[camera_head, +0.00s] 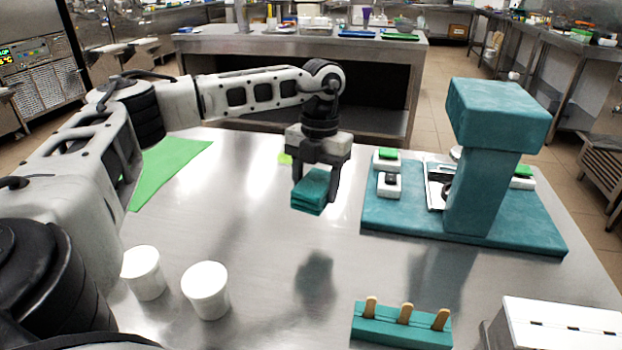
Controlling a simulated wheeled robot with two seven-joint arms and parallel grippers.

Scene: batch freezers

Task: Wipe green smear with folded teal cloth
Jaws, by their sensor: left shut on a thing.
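My left gripper (316,190) points down over the middle of the steel table (255,235). It is shut on the folded teal cloth (313,191), which hangs between its fingers above the table top, with a dark reflection below. A small part of the green smear (285,158) shows on the table just behind and to the left of the gripper. The rest of the smear may be hidden behind the gripper. My right gripper is not in view.
A teal stand (485,160) with small white and green items is at the right. White cups (206,290) (143,272) stand front left. A teal holder (400,326) with wooden sticks and a white-lidded box (565,326) are front right. A green mat (168,168) lies left.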

